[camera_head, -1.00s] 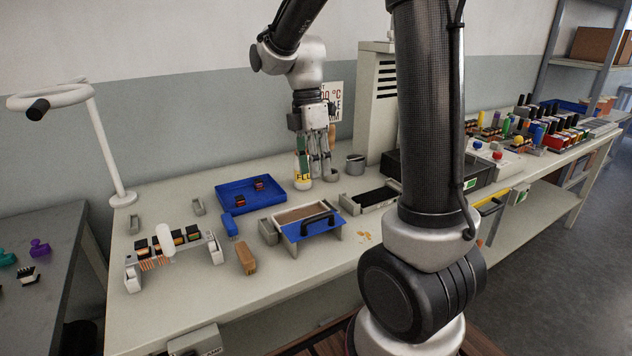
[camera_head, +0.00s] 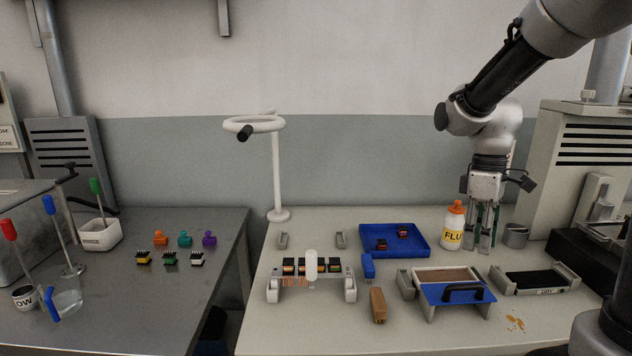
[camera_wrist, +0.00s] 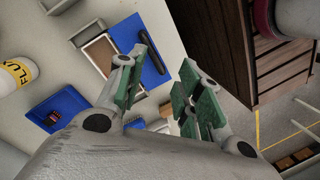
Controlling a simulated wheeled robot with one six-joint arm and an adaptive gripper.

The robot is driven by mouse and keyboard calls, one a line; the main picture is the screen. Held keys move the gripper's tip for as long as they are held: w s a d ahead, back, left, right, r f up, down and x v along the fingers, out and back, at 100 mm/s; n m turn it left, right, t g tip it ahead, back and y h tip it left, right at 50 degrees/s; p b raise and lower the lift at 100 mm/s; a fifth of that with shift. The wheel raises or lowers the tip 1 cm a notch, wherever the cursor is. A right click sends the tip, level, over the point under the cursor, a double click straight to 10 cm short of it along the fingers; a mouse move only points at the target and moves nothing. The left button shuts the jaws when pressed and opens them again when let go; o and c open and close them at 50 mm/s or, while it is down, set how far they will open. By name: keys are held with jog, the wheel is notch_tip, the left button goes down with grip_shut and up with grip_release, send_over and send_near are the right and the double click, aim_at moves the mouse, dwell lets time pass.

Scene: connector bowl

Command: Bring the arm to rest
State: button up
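My gripper (camera_head: 484,226) points down over the back right of the light workbench, just right of the white FLUX bottle with an orange cap (camera_head: 453,226). In the wrist view its green-padded fingers (camera_wrist: 161,92) are spread apart with nothing between them. The bottle (camera_wrist: 14,74) stands clear of the fingers at the left edge of the wrist view. My arm reaches in from the upper right of the head view, bent at the elbow.
A blue tray (camera_head: 378,248) with small connectors, a box with a blue front (camera_head: 458,293), a dark-topped tray (camera_head: 532,282) and a metal cup (camera_head: 516,234) surround the gripper. A ring lamp (camera_head: 276,170) stands at the back left. A grey table (camera_head: 190,310) is further left.

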jog(key=s+d+r+m+t, duration=0.1)
jog(key=s+r+m+t, duration=0.2)
jog(key=s, duration=0.4)
jog(key=s+r+m+t, duration=0.3)
jog(key=s+r+m, duration=0.1)
jog(key=s+m, duration=0.2)
jog(key=shift+s+d+r, duration=0.35)
jog(key=shift+s+d, duration=0.05)
jog(key=shift+s, duration=0.3)
